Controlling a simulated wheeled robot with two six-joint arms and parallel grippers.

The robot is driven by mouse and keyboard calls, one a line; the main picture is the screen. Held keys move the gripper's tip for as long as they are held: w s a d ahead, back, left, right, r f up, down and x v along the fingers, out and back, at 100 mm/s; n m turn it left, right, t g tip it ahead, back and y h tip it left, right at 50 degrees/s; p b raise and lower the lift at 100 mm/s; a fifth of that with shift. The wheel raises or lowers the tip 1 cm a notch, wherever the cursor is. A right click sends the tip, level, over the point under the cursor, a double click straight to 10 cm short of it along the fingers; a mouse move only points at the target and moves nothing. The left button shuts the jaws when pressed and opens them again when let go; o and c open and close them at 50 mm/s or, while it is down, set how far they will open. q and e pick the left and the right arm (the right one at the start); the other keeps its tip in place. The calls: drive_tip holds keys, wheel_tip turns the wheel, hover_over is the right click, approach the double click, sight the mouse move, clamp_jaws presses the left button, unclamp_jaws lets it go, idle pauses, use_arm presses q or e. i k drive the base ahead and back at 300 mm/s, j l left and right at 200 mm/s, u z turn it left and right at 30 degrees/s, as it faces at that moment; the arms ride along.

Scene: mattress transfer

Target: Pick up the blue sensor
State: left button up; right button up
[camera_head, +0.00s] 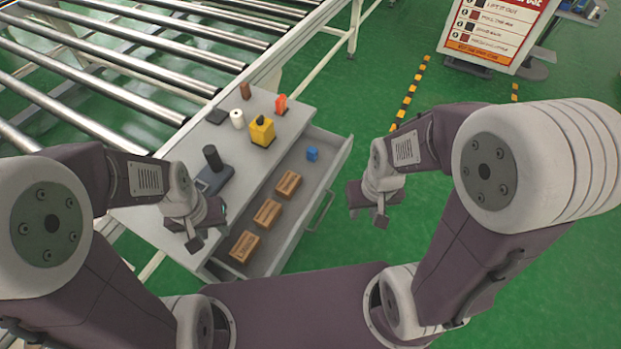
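The blue sensor (312,154) is a small blue block lying in the open grey drawer (325,165), near its far end. My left gripper (195,238) hangs over the near left part of the cabinet, left of the drawer's crates and well away from the sensor. My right gripper (380,215) is to the right of the drawer, over the green floor, nearer to me than the sensor. Both grippers are small and seen from above, and I cannot tell how far their fingers are apart. Nothing shows held in either one.
Several small wooden crates (267,212) lie in a row in the drawer. The grey cabinet top (215,140) bears a yellow box (262,131), an orange item (281,105), a white roll (237,118) and a dark device (214,172). A roller conveyor (130,60) stands behind. The drawer handle (322,211) sticks out right.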

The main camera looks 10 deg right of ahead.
sight(312, 153)
drive_tip(key=i+l+u, duration=0.1)
drive_tip(key=l+u, duration=0.3)
drive_tip(key=i+l+u, duration=0.1)
drive_tip(key=u, duration=0.3)
drive_tip(key=l+u, duration=1.2)
drive_tip(key=k+j, duration=0.05)
drive_tip(key=j, duration=0.05)
